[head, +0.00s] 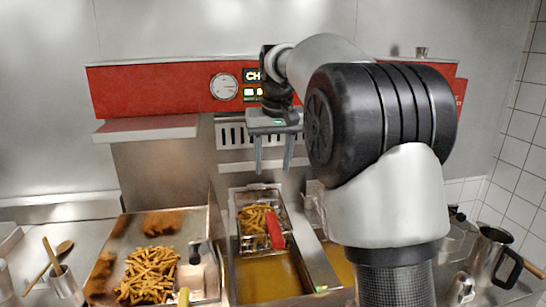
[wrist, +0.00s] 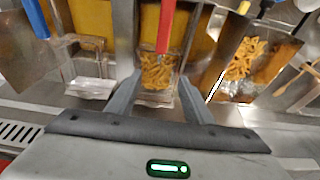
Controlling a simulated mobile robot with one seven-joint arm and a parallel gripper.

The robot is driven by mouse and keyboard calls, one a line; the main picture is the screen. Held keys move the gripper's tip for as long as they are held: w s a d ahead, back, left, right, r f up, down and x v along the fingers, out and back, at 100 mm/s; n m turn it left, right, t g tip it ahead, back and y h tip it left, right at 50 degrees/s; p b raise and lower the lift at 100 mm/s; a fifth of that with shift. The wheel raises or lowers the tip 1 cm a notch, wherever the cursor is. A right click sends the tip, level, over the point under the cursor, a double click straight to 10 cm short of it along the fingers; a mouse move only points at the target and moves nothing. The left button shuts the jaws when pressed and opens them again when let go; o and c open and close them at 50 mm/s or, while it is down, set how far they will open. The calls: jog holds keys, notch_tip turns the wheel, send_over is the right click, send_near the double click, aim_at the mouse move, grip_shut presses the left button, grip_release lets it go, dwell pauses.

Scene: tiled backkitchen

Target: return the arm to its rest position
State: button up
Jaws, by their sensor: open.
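My gripper (head: 273,165) hangs open and empty from my raised arm, in front of the fryer's back panel in the head view. Its two grey fingers (wrist: 160,95) point down, well apart, in the wrist view. Below it, a fry basket (head: 262,197) with fries and a red handle (head: 275,228) sits at the back of the fryer vat. The red handle also shows in the wrist view (wrist: 166,25), beyond and between the fingertips. My gripper is apart from the basket.
A metal tray (head: 208,250) with fries and browned pieces lies left of the oil vat (head: 268,280). A red panel (head: 150,90) with a gauge runs along the back wall. A metal jug (head: 487,258) stands at right, and a cup with wooden utensils (head: 64,282) at left.

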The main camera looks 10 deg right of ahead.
jog(key=s+r+t, duration=0.1)
jog(key=s+r, duration=0.1)
jog(key=s, duration=0.6)
jog(key=s+r, duration=0.2)
jog(key=s, duration=0.6)
jog(key=s+f, duration=0.5)
jog(key=s, duration=0.4)
jog(key=s+f+t, duration=0.1)
jog(key=s+f, duration=0.4)
jog(key=s, duration=0.3)
jog(key=shift+s+p, duration=0.3)
jog(key=shift+s, duration=0.05)
